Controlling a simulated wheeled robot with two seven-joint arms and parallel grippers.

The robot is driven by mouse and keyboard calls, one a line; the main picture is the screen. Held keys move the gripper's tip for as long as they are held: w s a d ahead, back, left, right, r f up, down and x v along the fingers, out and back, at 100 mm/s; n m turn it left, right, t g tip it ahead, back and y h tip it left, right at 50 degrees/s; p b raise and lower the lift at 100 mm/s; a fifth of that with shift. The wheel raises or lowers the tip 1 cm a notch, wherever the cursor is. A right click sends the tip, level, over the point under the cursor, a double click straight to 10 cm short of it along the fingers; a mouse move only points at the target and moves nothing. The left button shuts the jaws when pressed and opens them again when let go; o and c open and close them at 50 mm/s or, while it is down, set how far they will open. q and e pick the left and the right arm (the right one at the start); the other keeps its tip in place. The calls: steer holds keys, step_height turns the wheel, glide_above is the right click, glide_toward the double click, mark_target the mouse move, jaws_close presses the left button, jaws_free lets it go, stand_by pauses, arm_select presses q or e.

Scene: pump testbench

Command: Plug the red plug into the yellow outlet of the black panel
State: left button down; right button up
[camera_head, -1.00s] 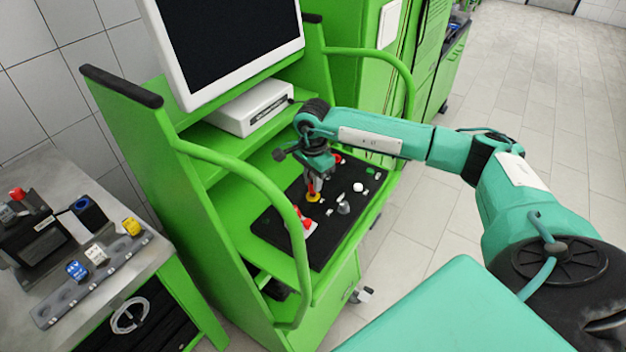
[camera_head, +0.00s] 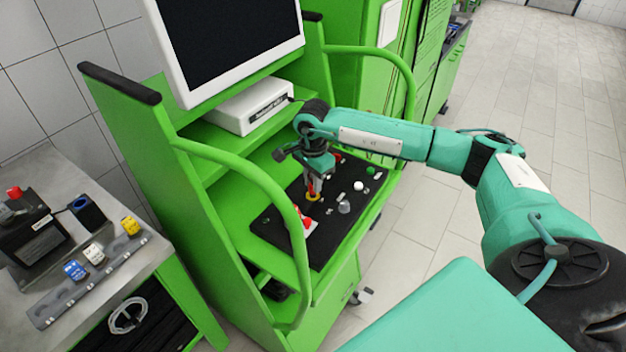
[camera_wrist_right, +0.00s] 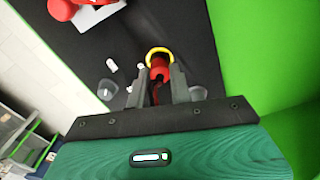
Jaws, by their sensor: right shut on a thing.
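The black panel (camera_head: 328,238) lies on the green bench shelf. My right gripper (camera_head: 314,190) points down over it. In the right wrist view my right gripper (camera_wrist_right: 163,84) is shut on the red plug (camera_wrist_right: 160,68), which sits between the fingers. The yellow outlet (camera_wrist_right: 157,51) shows as a ring around the far end of the plug; it also shows in the head view (camera_head: 313,197) right under the fingertips. The plug's tip is hidden, so I cannot tell how deep it sits. My left gripper is not in view.
A red part on a white plate (camera_head: 306,223) lies on the panel nearer the front. A grey knob (camera_head: 344,207) and a white knob (camera_head: 358,186) stand to the right of the gripper.

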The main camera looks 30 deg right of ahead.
steer(key=shift+f+b, duration=0.6)
steer(key=shift+f, duration=0.15)
steer(key=o, duration=1.3)
steer(key=shift+r, duration=0.15)
steer(key=shift+r+p, duration=1.65)
steer(key=shift+r, duration=2.3)
